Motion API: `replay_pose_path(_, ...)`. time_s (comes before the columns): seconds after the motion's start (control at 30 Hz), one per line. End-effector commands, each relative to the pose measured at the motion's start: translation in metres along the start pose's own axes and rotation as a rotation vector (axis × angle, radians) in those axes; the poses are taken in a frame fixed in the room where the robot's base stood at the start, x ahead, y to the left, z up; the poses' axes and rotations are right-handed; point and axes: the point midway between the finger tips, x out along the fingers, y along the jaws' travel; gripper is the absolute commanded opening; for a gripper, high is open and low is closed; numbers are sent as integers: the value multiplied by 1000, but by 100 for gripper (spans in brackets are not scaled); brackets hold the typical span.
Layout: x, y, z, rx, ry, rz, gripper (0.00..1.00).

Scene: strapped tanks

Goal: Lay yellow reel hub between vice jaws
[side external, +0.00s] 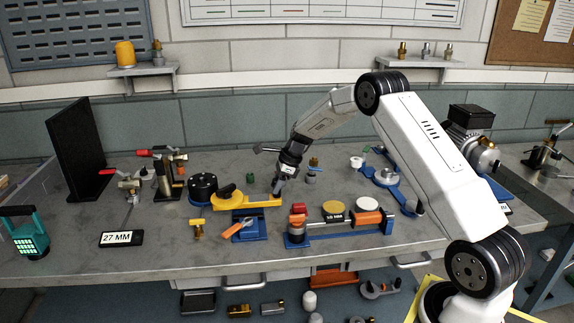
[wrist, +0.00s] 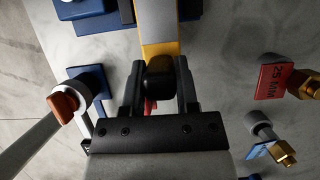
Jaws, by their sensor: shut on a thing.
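My gripper (side external: 278,186) reaches down over the middle of the bench, at the right end of a long yellow piece (side external: 258,201). In the wrist view its fingers (wrist: 158,72) are shut on a dark block (wrist: 160,76) at the near end of a yellow and grey bar (wrist: 159,42). In the side view the yellow piece has a round left end with a black knob, above a blue block (side external: 250,230). I cannot tell whether it is the yellow reel hub. A long blue fixture (side external: 340,238), perhaps the vice, stands right of it; its jaws are not clear.
A black round part (side external: 203,188) stands left of the yellow piece. A "27 MM" sign (side external: 122,238) lies on the front left.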

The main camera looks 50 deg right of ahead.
Motion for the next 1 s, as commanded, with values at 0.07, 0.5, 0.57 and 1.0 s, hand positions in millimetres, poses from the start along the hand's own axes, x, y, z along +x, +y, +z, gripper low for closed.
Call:
replay_pose_path(0.07, 4, -1, -2, 1, -2, -2, 0)
replay_pose_path(0.5, 19, -1, -8, 0, -2, -3, 0)
replay_pose_path(0.57, 19, -1, -8, 0, -2, -3, 0)
replay_pose_path(1.0, 20, -1, -9, 0, -1, -2, 79)
